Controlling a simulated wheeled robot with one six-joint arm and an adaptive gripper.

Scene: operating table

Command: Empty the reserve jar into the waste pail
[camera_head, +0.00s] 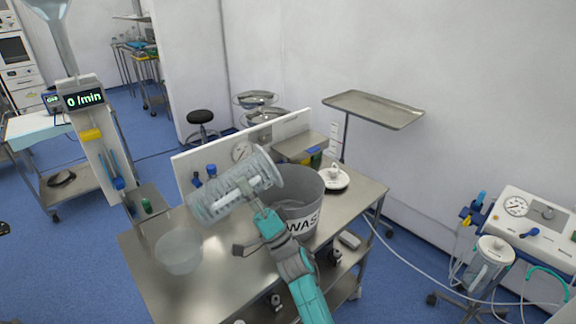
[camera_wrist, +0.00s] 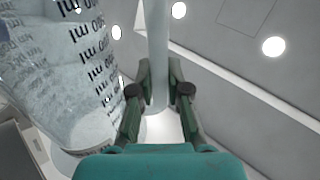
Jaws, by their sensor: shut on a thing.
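A clear ribbed jar (camera_head: 228,190) is held tilted, nearly on its side, above the table. Its wide rimmed end points up and right, beside and partly in front of the grey waste pail (camera_head: 302,228), whose label reads "WAS". My gripper (camera_head: 260,207) is shut on the jar's pale handle bar, which runs between the fingers in the wrist view (camera_wrist: 158,92). The jar wall (camera_wrist: 85,70) with black ml marks fills the left of that view. Something pale shows inside the jar; I cannot tell how much it holds. The pail's inside is mostly hidden.
A white dish (camera_head: 334,182) with a small item is right of the pail.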

